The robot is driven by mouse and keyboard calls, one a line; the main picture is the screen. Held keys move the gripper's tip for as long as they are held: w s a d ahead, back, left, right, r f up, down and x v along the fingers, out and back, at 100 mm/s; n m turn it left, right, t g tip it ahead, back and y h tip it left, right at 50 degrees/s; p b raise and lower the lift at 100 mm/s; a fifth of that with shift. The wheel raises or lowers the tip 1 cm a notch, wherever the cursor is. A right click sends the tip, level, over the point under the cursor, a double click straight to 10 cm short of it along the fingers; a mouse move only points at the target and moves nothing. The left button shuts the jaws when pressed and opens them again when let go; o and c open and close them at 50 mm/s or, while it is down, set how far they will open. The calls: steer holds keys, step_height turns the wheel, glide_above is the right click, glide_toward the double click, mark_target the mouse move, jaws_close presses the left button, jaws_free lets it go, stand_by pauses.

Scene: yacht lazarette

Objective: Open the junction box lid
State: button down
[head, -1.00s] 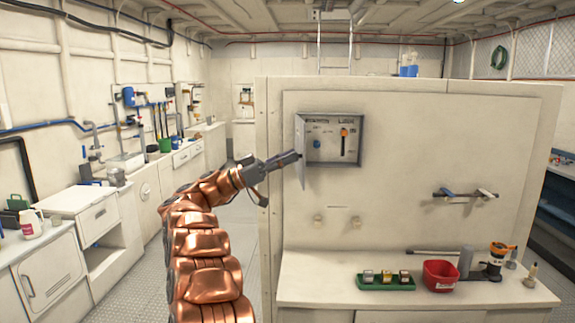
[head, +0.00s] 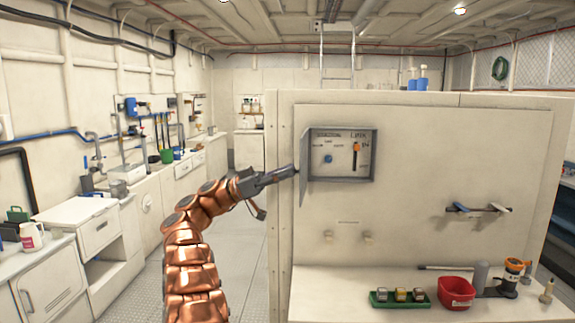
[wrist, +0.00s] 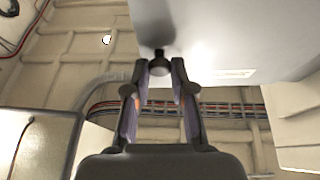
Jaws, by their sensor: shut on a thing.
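The grey junction box (head: 345,166) is on the cream panel wall, its front uncovered. Inside show a blue knob (head: 328,158) and an orange-topped lever (head: 355,155). Its lid (head: 305,178) stands swung out at the box's left side, seen nearly edge-on. My gripper (head: 296,171) reaches the lid's outer face from the left. In the wrist view, my gripper (wrist: 160,75) has its fingers closed around a small dark knob (wrist: 159,62) on the grey lid (wrist: 215,35). The fingertips partly hide the knob.
Below the box, a counter (head: 340,306) holds a green tray (head: 377,301) of small blocks, a red bin (head: 457,292) and an orange-topped tool (head: 513,272). Wall handles (head: 478,209) stick out at right. Open floor (head: 237,255) lies left of the panel.

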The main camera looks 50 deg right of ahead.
steer(key=shift+w+r+g+y+p, duration=0.2)
steer(key=shift+w+g+y+p, duration=0.15)
steer(key=shift+p, duration=0.55)
steer(key=shift+f, duration=0.25)
steer(key=c, duration=1)
jaws_free()
steer(key=shift+a+m, duration=0.1)
steer(key=shift+m, duration=0.2)
steer(key=shift+s+d+f+b, duration=0.2)
steer(key=shift+s+b, duration=0.05)
steer(key=shift+b, duration=0.9)
steer(key=shift+s+d+n+t+h+b, duration=0.15)
steer(key=shift+s+n+t+h+b, duration=0.25)
steer(key=shift+b, duration=0.55)
